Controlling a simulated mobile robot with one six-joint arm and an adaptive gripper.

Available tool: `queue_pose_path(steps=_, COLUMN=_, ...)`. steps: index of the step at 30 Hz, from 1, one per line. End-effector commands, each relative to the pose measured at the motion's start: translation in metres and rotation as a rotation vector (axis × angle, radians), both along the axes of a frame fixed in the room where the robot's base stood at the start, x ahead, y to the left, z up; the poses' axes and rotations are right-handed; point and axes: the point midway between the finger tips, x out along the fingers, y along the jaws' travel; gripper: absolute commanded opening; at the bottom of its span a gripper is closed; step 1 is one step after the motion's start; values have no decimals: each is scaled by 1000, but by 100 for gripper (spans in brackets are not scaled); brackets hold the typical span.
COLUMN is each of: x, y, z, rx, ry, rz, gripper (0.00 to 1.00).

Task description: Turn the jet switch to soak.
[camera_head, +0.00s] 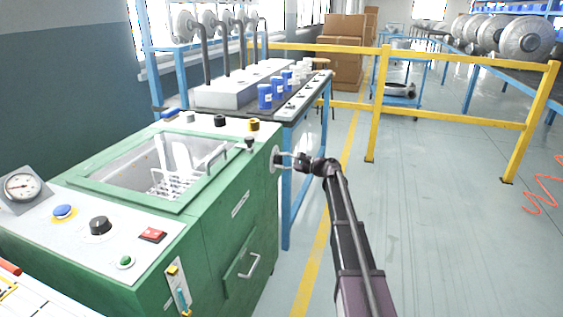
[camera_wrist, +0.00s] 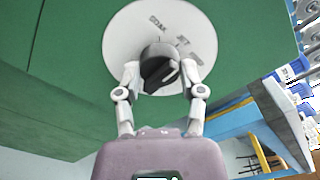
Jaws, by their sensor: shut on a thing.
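The jet switch is a black knob (camera_wrist: 160,68) on a round white plate (camera_wrist: 125,40) fixed to a green panel. The plate reads SOAK at the top, JET to its right, and a third word farther right that I cannot read. The knob's grip bar is tilted; I cannot tell which word it points to. My gripper (camera_wrist: 161,78) is shut on the knob, one finger on each side. In the head view the plate (camera_head: 275,159) is on the machine's right side, and my gripper (camera_head: 291,160) reaches it from the right, hiding most of the knob.
The green machine (camera_head: 225,218) has an open basin with a white rack (camera_head: 172,184), a gauge (camera_head: 22,186) and several top knobs. A bench with blue cups (camera_head: 265,97) stands behind. A yellow rail (camera_head: 450,118) crosses the back.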

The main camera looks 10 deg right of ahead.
Motion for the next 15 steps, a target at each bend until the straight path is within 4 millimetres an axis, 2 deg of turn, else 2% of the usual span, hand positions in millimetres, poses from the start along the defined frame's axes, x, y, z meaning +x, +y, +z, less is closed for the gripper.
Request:
queue_pose_path(steps=8, x=1, y=2, z=0, rx=-58, ry=-109, rz=2, gripper=3)
queue_pose_path(steps=15, x=1, y=2, z=1, rx=-146, ry=-273, rz=3, gripper=3)
